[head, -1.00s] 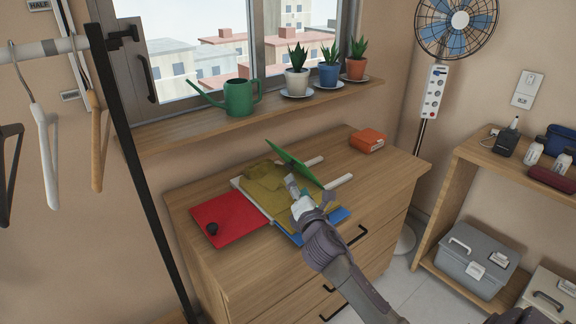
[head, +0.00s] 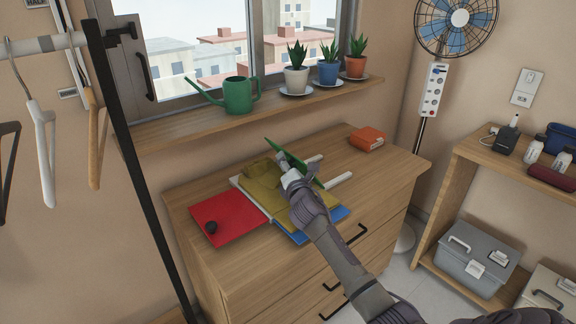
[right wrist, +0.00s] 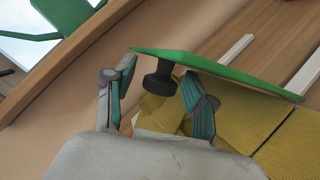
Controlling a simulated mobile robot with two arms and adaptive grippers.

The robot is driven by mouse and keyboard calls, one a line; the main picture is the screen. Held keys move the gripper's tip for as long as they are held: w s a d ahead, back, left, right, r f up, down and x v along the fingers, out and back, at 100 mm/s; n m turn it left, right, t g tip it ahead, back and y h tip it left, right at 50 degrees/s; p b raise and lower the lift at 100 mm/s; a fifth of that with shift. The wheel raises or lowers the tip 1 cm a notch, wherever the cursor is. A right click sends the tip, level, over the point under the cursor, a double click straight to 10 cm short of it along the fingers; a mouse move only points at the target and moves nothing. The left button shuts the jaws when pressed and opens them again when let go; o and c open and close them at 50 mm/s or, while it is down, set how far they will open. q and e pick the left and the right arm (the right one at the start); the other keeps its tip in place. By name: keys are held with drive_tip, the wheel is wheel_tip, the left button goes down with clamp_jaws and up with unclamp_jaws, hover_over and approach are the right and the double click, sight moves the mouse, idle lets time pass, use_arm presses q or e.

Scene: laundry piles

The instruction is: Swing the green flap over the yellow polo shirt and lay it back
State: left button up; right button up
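The green flap (head: 309,171) stands tilted up at the right side of the folding board, and its black knob (right wrist: 159,78) shows in the right wrist view. The yellow polo shirt (head: 263,187) lies folded on the board, with its right edge partly hidden by my gripper. My right gripper (head: 283,166) is at the flap's shirt-facing side. In the right wrist view its two fingers (right wrist: 158,98) are apart on either side of the knob, with a visible gap at the left finger. My left gripper is not in view.
The red flap (head: 232,213) with a black knob lies flat at left, and the blue flap (head: 330,217) shows at the front. White rails (head: 338,180) extend right. The dresser top (head: 385,172) is clear at right.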

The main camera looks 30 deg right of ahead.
clamp_jaws()
drive_tip(key=d+r+m+p, duration=0.1)
drive_tip(key=p, duration=0.2)
drive_tip(key=d+r+m+g+p, duration=0.1)
drive_tip(key=d+p, duration=0.1)
drive_tip(key=p, duration=0.2)
drive_tip(key=d+r+m+y+p, duration=0.1)
drive_tip(key=d+p, duration=0.1)
drive_tip(key=p, duration=0.2)
drive_tip(key=shift+w+d+r+m+g, duration=0.1)
drive_tip(key=shift+w+r+m+g, duration=0.1)
drive_tip(key=shift+r+m+g, duration=0.15)
drive_tip(key=shift+d+f+m+y+p, duration=0.1)
drive_tip(key=shift+d+m+y+p, duration=0.2)
drive_tip(key=shift+p, duration=0.2)
drive_tip(key=shift+f, duration=0.1)
drive_tip(key=shift+o, duration=0.8)
unclamp_jaws()
drive_tip(key=shift+s, duration=0.1)
